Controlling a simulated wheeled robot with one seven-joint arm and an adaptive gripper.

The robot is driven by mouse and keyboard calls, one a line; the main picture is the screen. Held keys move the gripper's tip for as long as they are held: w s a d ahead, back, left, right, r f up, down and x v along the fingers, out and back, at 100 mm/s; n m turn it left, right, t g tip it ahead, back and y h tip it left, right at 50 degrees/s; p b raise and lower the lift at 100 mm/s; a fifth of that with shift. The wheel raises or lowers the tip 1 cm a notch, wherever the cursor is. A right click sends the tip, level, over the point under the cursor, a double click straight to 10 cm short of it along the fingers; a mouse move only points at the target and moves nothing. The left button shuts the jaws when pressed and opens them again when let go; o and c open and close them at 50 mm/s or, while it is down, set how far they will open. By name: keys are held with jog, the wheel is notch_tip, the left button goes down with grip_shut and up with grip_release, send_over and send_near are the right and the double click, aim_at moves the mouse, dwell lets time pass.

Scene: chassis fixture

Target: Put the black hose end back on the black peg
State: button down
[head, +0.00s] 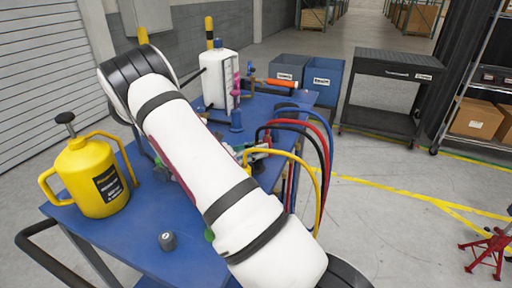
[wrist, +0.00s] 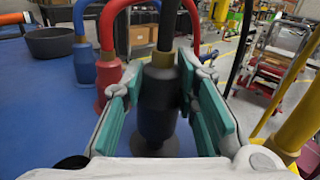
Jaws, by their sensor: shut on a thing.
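In the wrist view my gripper (wrist: 163,115) has its teal pads on both sides of the black hose end (wrist: 158,98) and is shut on it. The hose end is a dark cylinder with a brass collar, and its hose rises out of the top of the picture. It looks upright. A dark round base (wrist: 155,147) shows directly below it. The black peg cannot be made out apart from this base, and I cannot tell whether the hose end sits on it. In the head view my arm hides the gripper and the hose end.
A red hose end (wrist: 108,80) and a blue one (wrist: 84,62) stand close on the left; a yellow one (wrist: 298,130) is at the right. A black bowl (wrist: 50,42) is further back. On the blue table stand a yellow jug (head: 92,180) and a white tank (head: 217,75).

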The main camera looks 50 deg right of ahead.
jog(key=shift+f+b, duration=0.3)
jog(key=shift+f, duration=0.45)
jog(key=shift+f, duration=0.45)
jog(key=c, duration=1.2)
grip_release()
jog(key=shift+r+p, duration=1.15)
jog(key=shift+r, duration=1.85)
